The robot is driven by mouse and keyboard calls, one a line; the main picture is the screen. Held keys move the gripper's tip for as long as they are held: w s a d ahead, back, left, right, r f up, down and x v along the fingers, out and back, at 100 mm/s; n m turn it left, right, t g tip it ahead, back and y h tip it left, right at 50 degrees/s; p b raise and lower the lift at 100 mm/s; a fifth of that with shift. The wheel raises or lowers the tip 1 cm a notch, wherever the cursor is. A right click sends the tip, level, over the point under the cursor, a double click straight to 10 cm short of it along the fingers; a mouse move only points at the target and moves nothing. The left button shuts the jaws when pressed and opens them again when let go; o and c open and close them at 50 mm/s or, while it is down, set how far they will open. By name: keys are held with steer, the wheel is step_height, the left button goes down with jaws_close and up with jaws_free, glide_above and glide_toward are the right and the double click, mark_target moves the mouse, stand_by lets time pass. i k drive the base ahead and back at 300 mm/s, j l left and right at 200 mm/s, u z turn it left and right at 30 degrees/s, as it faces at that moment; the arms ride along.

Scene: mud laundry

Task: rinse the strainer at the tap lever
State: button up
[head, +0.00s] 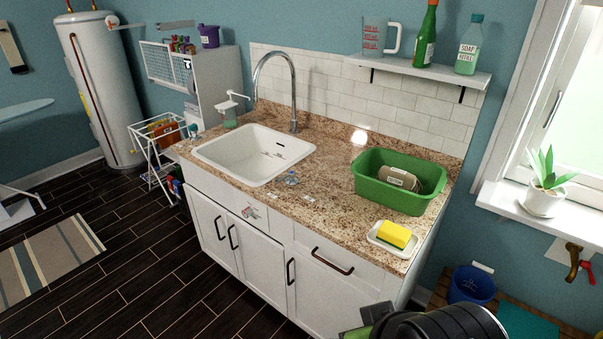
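A curved chrome tap (293,85) rises behind the white sink (255,153); I cannot make out a separate lever on it. A brass tap (573,262) with a reddish handle is on the wall at the far right, below the window. No strainer can be clearly identified. A small bluish, shiny item (291,179) on the counter in front of the sink is too small to name. My arm enters at the bottom right, with a dark grey and green part of my gripper (366,329) cut off by the frame edge. Its fingertips and any held thing are not clear.
A green basin (400,202) holding a brown labelled item stands on the granite counter (330,190). A yellow sponge (394,234) lies on a white dish. A blue bucket (472,287) is right of the cabinet. The dark floor (140,285) at left is mostly clear.

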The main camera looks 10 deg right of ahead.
mark_target(291, 175)
steer(key=i+j+z, duration=0.3)
steer(key=j, duration=0.25)
steer(key=i+j+z, duration=0.3)
steer(key=j, duration=0.35)
steer(key=i+j+z, duration=0.15)
steer(key=j, duration=0.2)
steer(key=i+l+u, duration=0.1)
steer(key=i+u, duration=0.15)
steer(key=u, duration=0.2)
steer(key=i+l+u, duration=0.2)
steer(key=u, duration=0.25)
steer(key=i+l+u, duration=0.2)
steer(key=u, duration=0.25)
steer(key=l, duration=0.1)
